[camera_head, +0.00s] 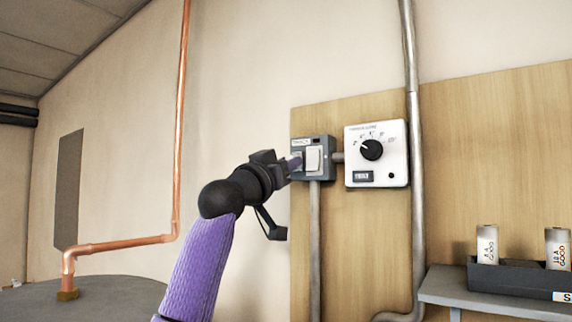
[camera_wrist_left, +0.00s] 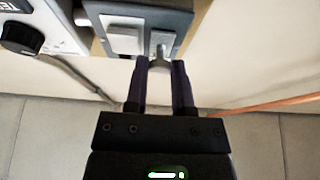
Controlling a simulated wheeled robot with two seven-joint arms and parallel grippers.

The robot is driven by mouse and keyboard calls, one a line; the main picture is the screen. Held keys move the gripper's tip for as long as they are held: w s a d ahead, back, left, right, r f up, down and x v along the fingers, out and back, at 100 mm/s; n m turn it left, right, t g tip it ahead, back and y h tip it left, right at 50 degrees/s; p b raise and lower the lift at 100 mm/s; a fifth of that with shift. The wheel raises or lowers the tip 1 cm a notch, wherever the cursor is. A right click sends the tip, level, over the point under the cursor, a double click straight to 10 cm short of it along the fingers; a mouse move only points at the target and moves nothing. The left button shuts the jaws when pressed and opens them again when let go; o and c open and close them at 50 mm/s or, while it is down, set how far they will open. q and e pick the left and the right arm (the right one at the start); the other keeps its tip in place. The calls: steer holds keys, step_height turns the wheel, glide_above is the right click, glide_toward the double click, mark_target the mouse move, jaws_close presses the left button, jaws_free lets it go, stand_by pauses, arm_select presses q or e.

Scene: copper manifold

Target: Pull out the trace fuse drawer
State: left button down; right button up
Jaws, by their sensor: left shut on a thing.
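The grey box with a label that seems to read "TRACE" (camera_head: 326,174) is mounted on the wooden wall board. It has a white rocker or plate on its front and a small dark window at its upper right. My left gripper (camera_head: 293,164) reaches the left part of its front. In the left wrist view the gripper's two dark fingers (camera_wrist_left: 160,68) are shut on a small grey tab, the fuse drawer's handle (camera_wrist_left: 159,49), on the face of the box. How far the drawer stands out I cannot tell. My right gripper is not in view.
A white thermostat panel (camera_head: 399,168) with a black knob sits just right of the box. Grey conduits (camera_head: 412,110) run beside and below. Fuse cartridges (camera_head: 487,244) stand in a dark holder on a shelf (camera_head: 445,286) at right. A copper pipe (camera_head: 180,120) runs at left.

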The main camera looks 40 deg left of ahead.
arm_select(q)
steer(key=shift+s, duration=0.1)
stand_by(0.7)
steer(key=s+b, duration=0.1)
steer(key=s, duration=0.1)
steer(key=shift+s+d+b, duration=0.2)
steer(key=shift+s+b, duration=0.15)
steer(key=shift+b, duration=0.05)
steer(key=c, duration=0.8)
jaws_free()
steer(key=o, duration=0.4)
steer(key=shift+s+r, duration=0.1)
steer(key=shift+s, duration=0.25)
steer(key=shift+c, duration=0.2)
steer(key=shift+w, duration=0.15)
